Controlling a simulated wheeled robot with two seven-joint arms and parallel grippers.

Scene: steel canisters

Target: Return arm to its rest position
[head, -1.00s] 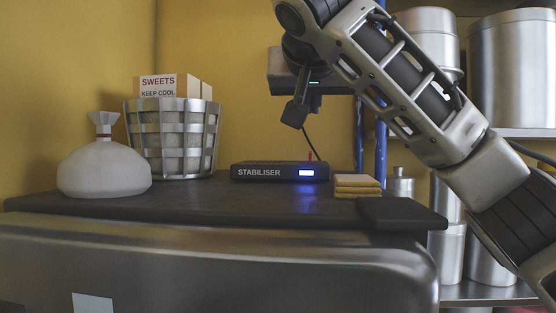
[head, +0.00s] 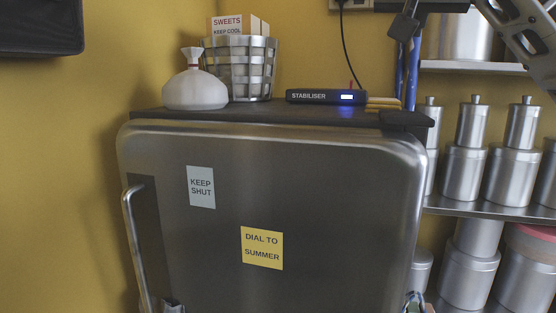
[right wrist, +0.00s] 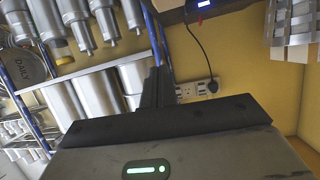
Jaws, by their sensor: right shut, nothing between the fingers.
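My right arm (head: 525,35) comes in at the top right corner of the head view. Its gripper (head: 404,25) hangs at the top edge, above the right end of the fridge top, clear of it; much of the hand is cut off by the frame. In the right wrist view the dark fingers (right wrist: 157,88) are together, with nothing held between them. My left gripper is not in view.
The steel fridge (head: 330,190) fills the middle. On its top stand a white tied sack (head: 195,92), a metal basket (head: 240,75) with a sweets box, and the stabiliser (head: 326,97). Shelves of steel canisters (head: 478,175) stand at the right.

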